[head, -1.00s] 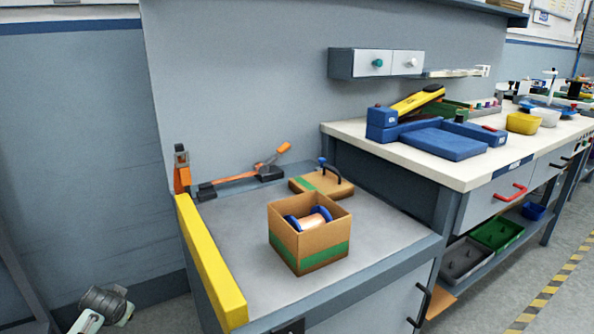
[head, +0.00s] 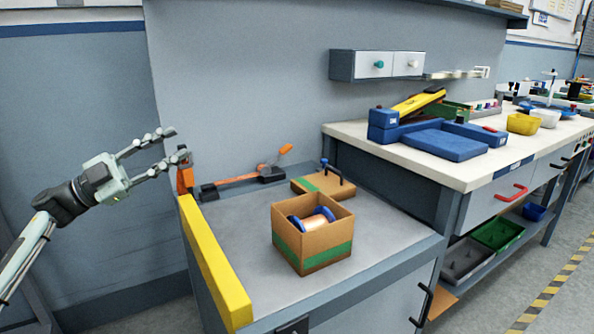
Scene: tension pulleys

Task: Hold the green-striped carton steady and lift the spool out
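The green-striped carton (head: 327,248) stands open and upright on the grey bench top. The spool (head: 313,219), with blue flanges and a copper-coloured winding, lies inside it; its lower part is hidden by the carton walls. My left gripper (head: 182,144) is open and empty, in the air at the left, above the far end of the yellow bar and well apart from the carton. My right gripper is not in view.
A cardboard lid with a green stripe and dark handle (head: 325,184) lies behind the carton. A yellow bar (head: 214,262) edges the bench's left side. An orange-handled tool (head: 238,181) lies at the back. Grey bench surface is clear around the carton.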

